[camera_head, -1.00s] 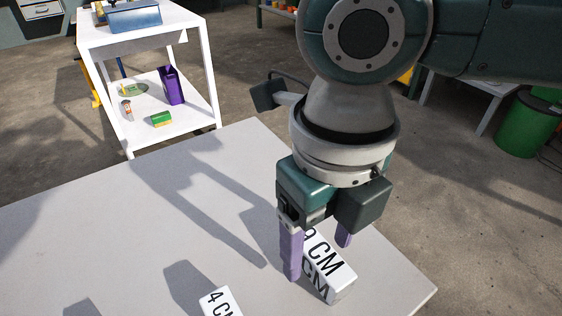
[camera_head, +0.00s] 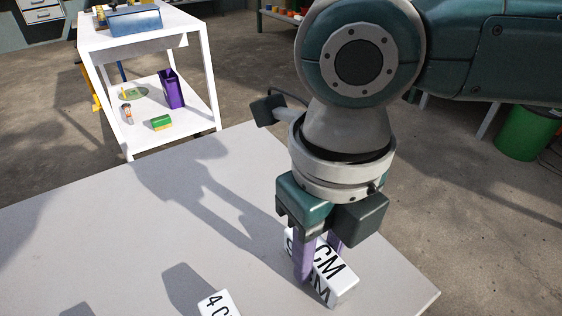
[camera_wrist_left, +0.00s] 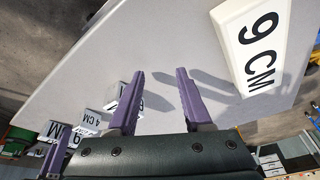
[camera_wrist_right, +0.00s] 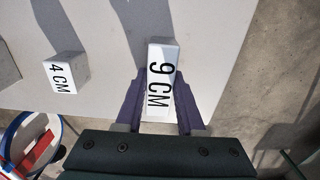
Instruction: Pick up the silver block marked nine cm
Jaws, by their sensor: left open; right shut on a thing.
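A pale silver-white block marked 9 CM (camera_head: 335,277) lies on the table near its right corner. It shows upright in the right wrist view (camera_wrist_right: 161,85). My right gripper (camera_head: 320,262) points down over it and is shut on it, one purple finger on each side (camera_wrist_right: 160,95). The block appears to rest on the table. My left gripper (camera_wrist_left: 160,73) shows only in the left wrist view, open with nothing between its fingers. A large block marked 9 CM (camera_wrist_left: 256,50) stands right of it there, with no gripper around it.
A block marked 4 CM (camera_head: 219,303) lies left of my right gripper; it also shows in the right wrist view (camera_wrist_right: 66,76). A white shelf cart (camera_head: 205,95) stands behind, a green bin (camera_head: 524,133) at right.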

